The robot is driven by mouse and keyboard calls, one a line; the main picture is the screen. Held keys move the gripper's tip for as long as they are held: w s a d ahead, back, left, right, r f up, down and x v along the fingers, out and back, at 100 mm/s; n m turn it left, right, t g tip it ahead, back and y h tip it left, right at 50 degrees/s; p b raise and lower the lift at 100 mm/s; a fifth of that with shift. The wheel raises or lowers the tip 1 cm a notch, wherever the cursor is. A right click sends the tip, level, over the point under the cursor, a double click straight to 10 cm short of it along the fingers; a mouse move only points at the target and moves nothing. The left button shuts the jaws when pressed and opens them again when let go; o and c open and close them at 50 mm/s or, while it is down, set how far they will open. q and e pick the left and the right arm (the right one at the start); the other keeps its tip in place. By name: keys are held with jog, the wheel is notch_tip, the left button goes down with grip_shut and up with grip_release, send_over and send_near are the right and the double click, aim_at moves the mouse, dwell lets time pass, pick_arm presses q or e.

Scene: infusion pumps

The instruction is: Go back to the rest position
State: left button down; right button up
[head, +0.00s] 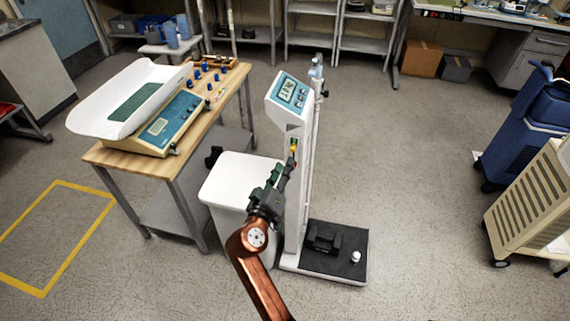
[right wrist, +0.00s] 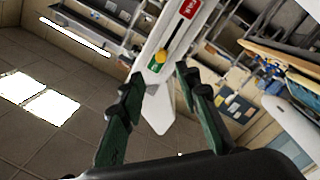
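My right gripper (head: 286,163), on the copper-coloured arm, is raised in front of the white column scale (head: 300,160) in the head view. In the right wrist view its two dark green fingers (right wrist: 165,80) stand apart, with no object clamped between them. The column's slotted panel shows just beyond the fingertips, with a yellow knob (right wrist: 160,57) between a red label and a green label. The knob also shows small in the head view (head: 293,148). I cannot tell whether a fingertip touches the panel. My left gripper is not in view.
A wooden table (head: 125,160) with a white tray scale (head: 90,115) and blue-topped pieces stands left. A white bin (head: 235,170) is beside my arm. The column scale's black platform (head: 345,265) is on the floor. A blue cart (head: 515,130) and beige cart (head: 530,195) stand right.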

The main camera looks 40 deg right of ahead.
dwell(0.4)
